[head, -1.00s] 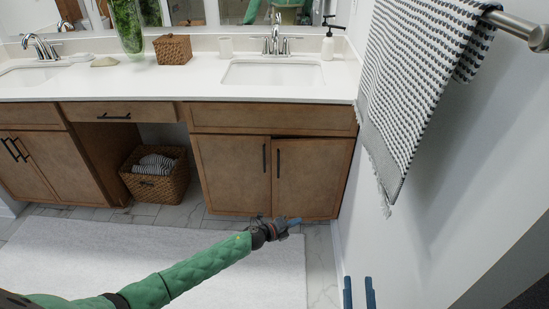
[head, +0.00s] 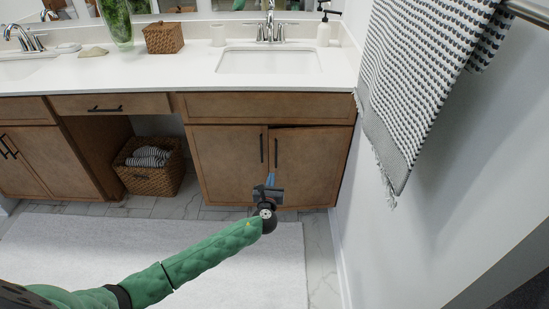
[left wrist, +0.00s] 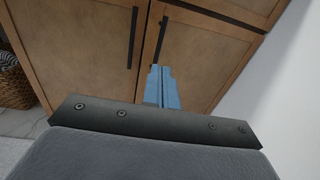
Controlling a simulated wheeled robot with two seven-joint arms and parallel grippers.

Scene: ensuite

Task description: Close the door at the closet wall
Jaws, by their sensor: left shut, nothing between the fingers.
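The right-hand cabinet door (head: 312,168) under the right sink is brown wood with a black vertical handle (head: 276,152). A dark gap along its top edge shows it slightly ajar. The left-hand door (head: 225,160) beside it looks flush. My left gripper (head: 271,180) is shut and empty, its blue fingertips pointing at the doors near the seam, below the handles. In the left wrist view the shut fingers (left wrist: 162,88) lie over the lower part of the right-hand door (left wrist: 210,55); I cannot tell whether they touch it. My right gripper is not in view.
A white countertop (head: 180,78) with a sink runs above the doors. A wicker basket (head: 150,180) stands in the open bay at left. A striped towel (head: 410,100) hangs from the right wall. A white rug (head: 200,255) covers the floor in front.

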